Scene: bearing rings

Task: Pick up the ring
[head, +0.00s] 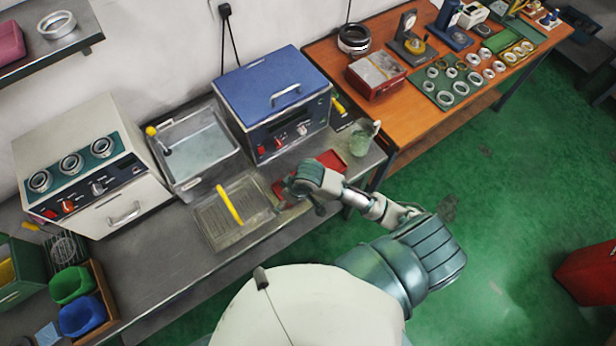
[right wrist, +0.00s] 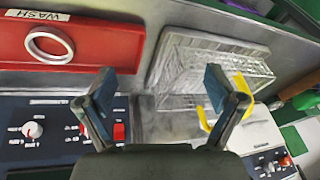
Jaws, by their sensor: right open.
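A pale metal ring (right wrist: 31,44) lies flat in a red tray (right wrist: 110,42) labelled WASH, at the upper left of the right wrist view. My right gripper (right wrist: 160,88) is open and empty, its two fingers spread wide. The ring is beyond and to the left of the left finger, apart from it. In the head view my right arm reaches over the counter, and the red tray (head: 331,160) shows partly behind my wrist. The ring in it cannot be made out there. My left gripper is in neither view.
A wire-mesh basket (right wrist: 205,65) with a yellow handle stands beside the red tray. A blue-lidded machine (head: 272,95), a metal sink (head: 195,150) and a glass jug (head: 361,138) stand close by. Several other rings lie on a green mat (head: 447,78) on the orange table.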

